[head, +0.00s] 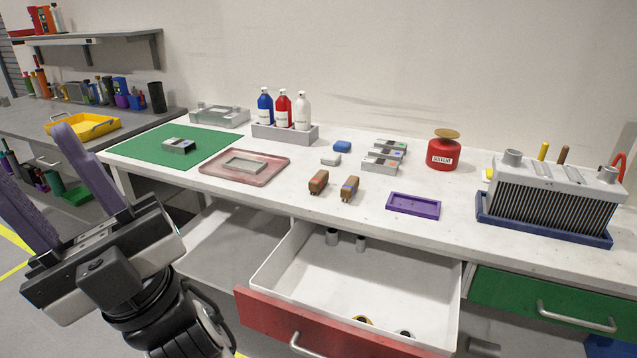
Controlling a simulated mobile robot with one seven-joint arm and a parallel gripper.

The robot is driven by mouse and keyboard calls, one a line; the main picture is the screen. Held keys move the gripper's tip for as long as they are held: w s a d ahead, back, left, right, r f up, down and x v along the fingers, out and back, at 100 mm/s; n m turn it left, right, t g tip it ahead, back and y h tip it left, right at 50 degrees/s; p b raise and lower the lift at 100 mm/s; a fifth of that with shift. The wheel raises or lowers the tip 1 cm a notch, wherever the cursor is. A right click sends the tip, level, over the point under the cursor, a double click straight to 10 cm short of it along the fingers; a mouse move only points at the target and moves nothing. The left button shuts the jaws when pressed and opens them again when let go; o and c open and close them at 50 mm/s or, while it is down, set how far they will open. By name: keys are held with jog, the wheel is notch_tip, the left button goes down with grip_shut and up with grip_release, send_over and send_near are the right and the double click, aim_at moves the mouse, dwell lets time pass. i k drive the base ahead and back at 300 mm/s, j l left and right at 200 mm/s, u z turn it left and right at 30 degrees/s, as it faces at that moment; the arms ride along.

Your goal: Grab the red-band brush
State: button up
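Two small wooden brushes stand side by side near the front edge of the white bench top. The left brush (318,181) seems to carry a reddish band, though it is small and hard to make out. The right brush (349,188) shows a blue band. My gripper (32,152) is at the far left of the head view, with its purple fingers spread apart and nothing between them. It is well to the left of both brushes and touches neither. The tip of its left finger is at or beyond the picture's edge.
An open red-fronted drawer (262,268) juts out below the brushes. A pink tray (215,172) lies left of them, a purple tray (414,211) right. A sponge (331,159), metal blocks (380,162), a red solvent can (443,156) and a bottle rack (285,134) stand behind.

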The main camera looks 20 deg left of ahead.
aim_at(318, 182)
jog(key=i+l+u, duration=0.1)
jog(key=i+u, duration=0.3)
jog(key=i+l+u, duration=0.1)
jog(key=u, duration=0.25)
jog(key=i+l, duration=0.05)
jog(key=i, duration=0.05)
